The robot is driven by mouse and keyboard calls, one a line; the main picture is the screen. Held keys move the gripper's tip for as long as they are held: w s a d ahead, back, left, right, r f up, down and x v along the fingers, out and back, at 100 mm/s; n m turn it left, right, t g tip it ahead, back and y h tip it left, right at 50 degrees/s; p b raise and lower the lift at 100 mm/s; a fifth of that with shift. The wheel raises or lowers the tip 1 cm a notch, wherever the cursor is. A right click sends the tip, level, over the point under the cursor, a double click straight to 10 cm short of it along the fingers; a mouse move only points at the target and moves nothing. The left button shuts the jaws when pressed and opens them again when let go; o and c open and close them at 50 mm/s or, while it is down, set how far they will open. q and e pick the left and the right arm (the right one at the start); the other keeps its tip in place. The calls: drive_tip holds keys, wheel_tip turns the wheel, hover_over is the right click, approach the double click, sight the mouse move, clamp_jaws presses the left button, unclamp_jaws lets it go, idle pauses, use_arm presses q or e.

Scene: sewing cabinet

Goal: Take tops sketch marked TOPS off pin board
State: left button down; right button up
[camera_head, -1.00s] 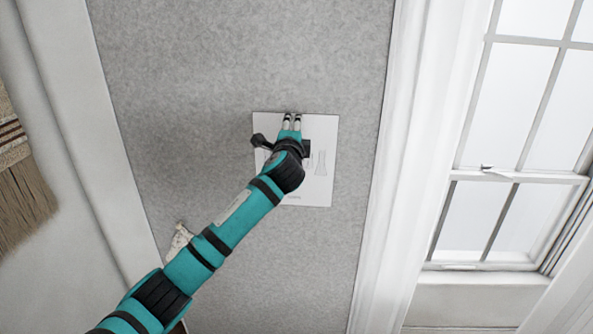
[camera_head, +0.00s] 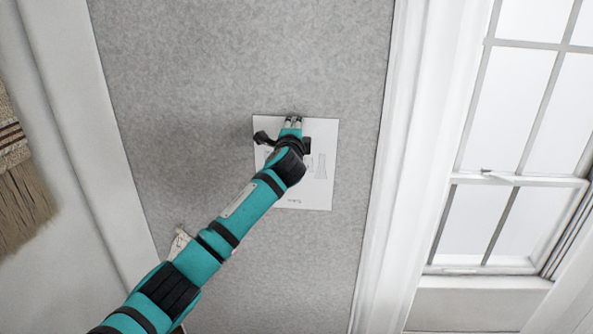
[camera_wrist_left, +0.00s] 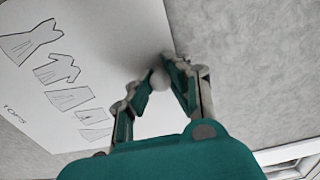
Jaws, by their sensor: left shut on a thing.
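The tops sketch (camera_head: 322,190) is a white sheet with garment drawings, on the grey pin board (camera_head: 230,60). In the left wrist view the sheet (camera_wrist_left: 88,55) fills the left side, with TOPS written near its lower left. My left gripper (camera_head: 293,122) is at the sheet's upper edge. In the wrist view its fingers (camera_wrist_left: 160,80) are closed on a small round pale knob, like a pin head, at the sheet's edge. My arm covers the sheet's left part in the head view. I cannot tell whether the sheet touches the board. My right gripper is out of view.
A white window (camera_head: 510,150) with its frame stands to the right of the board. A fringed woven hanging (camera_head: 20,200) is at the far left. A small pale object (camera_head: 179,242) shows beside my forearm.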

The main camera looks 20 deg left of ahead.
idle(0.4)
use_arm(q)
drive_tip(key=shift+s+d, duration=0.1)
drive_tip(key=shift+s, duration=0.1)
drive_tip(key=shift+s+d+p, duration=0.1)
drive_tip(key=shift+s+p, duration=0.5)
drive_tip(key=shift+s, duration=0.2)
drive_tip(key=shift+s+d, duration=0.1)
drive_tip(key=shift+s, duration=0.35)
drive_tip(key=shift+p, duration=0.3)
